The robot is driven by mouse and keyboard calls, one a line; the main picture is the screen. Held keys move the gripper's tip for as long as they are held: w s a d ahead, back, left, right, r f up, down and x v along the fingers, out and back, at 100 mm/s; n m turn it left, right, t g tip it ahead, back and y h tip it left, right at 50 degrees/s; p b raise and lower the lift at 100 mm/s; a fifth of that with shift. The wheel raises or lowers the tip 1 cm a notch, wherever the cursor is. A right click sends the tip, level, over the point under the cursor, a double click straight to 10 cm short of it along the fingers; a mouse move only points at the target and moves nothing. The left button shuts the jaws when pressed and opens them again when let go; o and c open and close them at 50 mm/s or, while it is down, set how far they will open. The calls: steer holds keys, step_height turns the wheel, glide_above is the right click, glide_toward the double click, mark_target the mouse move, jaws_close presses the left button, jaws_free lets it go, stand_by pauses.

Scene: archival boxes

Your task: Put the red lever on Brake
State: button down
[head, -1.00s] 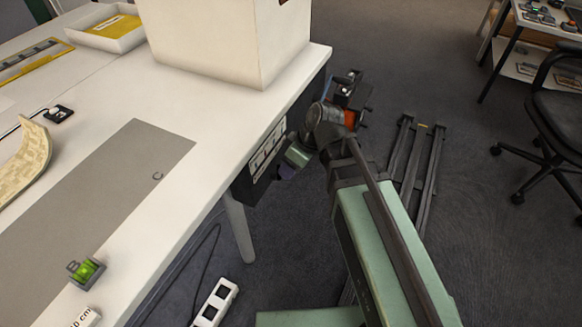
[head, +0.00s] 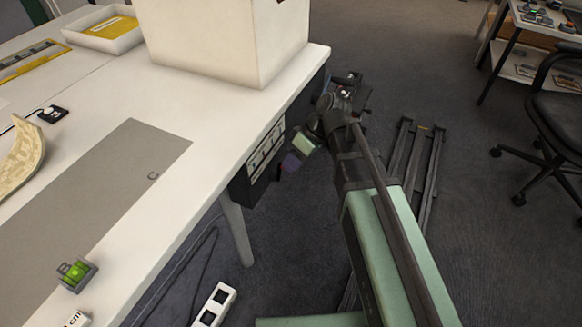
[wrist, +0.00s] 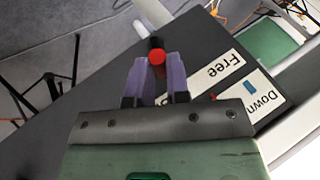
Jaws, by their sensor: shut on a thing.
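The red lever shows in the wrist view as a round red knob (wrist: 157,57) on a black stem. It sits between the two purple fingers of my gripper (wrist: 158,68), which are shut on it. The lever is on a dark panel with white labels; "Free" (wrist: 222,70) and "Down" (wrist: 264,98) can be read, turned over in the picture. I see no Brake label that I can read. In the head view my gripper (head: 290,162) is at the dark control panel (head: 246,190) under the table edge; the lever is too small to make out there.
The white table (head: 110,75) carries a large pale box (head: 205,45) near its edge above the panel. A table leg (head: 236,228) stands below the panel, and a white power strip (head: 213,305) lies on the floor. A chair (head: 553,110) is at the right.

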steer(key=shift+w+d+f+m+g+y+b, duration=0.25)
steer(key=shift+w+f+g+y+b, duration=0.15)
steer(key=shift+g+y+b, duration=0.5)
steer(key=shift+w+d+f+m+g+y+b, duration=0.25)
steer(key=shift+w+g+b, duration=0.35)
steer(key=shift+b, duration=0.7)
steer(key=shift+s, duration=0.1)
steer(key=c, duration=1.1)
jaws_free()
steer(key=shift+a+r, duration=0.1)
